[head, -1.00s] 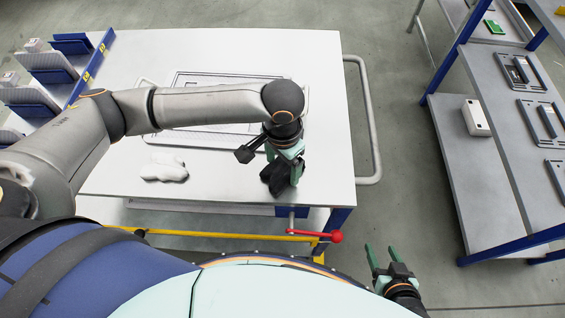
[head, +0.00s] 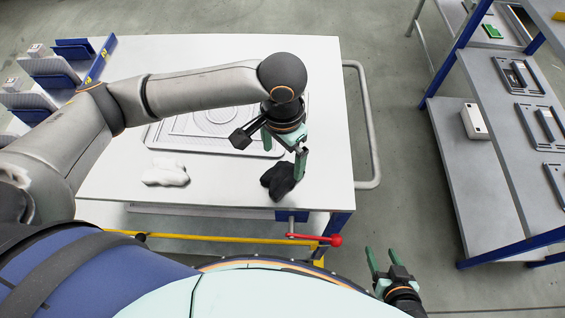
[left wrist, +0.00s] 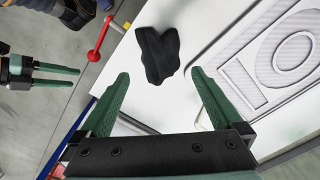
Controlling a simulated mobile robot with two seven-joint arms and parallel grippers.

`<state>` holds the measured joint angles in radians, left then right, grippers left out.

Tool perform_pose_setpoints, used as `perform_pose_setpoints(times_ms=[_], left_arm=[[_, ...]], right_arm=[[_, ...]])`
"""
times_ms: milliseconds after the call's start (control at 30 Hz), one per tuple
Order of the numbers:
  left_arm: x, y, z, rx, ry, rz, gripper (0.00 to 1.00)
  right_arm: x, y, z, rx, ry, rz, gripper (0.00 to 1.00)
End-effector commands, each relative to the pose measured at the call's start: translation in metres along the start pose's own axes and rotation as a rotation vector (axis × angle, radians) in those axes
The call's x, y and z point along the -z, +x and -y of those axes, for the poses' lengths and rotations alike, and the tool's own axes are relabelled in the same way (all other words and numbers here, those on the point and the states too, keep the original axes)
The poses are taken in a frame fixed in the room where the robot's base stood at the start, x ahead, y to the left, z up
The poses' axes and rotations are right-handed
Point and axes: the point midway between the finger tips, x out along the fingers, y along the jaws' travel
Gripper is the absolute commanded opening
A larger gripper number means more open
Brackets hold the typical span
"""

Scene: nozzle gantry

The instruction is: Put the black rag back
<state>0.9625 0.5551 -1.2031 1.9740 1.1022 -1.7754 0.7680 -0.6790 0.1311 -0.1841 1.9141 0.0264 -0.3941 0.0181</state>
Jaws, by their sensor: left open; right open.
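The black rag (head: 278,181) lies crumpled on the white table (head: 225,187), near its front right corner. It also shows in the left wrist view (left wrist: 157,54), ahead of the fingertips and clear of them. My left gripper (head: 285,165) is open and empty, above and just behind the rag. My right gripper (head: 371,262) is open and empty, low beside the table, over the floor.
A white rag (head: 165,172) lies on the table to the left. A grey tray (head: 152,140) with raised shapes lies behind the rags. A red-knobbed lever (head: 335,240) sticks out below the table's front edge. A grey shelf rack (head: 490,120) stands at the right.

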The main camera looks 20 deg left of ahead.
Motion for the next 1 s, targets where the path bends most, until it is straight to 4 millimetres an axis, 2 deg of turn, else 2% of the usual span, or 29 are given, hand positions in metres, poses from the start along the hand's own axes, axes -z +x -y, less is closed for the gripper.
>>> perform_pose_setpoints(times_ms=[33, 100, 300, 467, 1000], left_arm=[[0.001, -0.014, 0.000, 0.000, 0.002, -0.004, 1.00], [0.001, -0.027, 0.000, 0.000, 0.002, -0.004, 1.00], [0.000, -0.051, 0.000, 0.000, 0.000, -0.001, 1.00], [0.000, -0.057, 0.000, 0.000, 0.000, 0.001, 1.00], [0.000, -0.057, 0.000, -0.001, 0.000, 0.001, 1.00]], right_arm=[[0.002, -0.002, 0.000, 0.000, 0.000, 0.000, 0.59], [0.004, -0.003, 0.000, 0.000, 0.000, 0.000, 0.59], [0.006, -0.005, 0.001, 0.000, 0.000, 0.000, 0.59], [0.006, -0.005, 0.001, 0.000, 0.000, 0.000, 0.59], [0.006, -0.005, 0.001, 0.000, 0.000, 0.000, 0.59]])
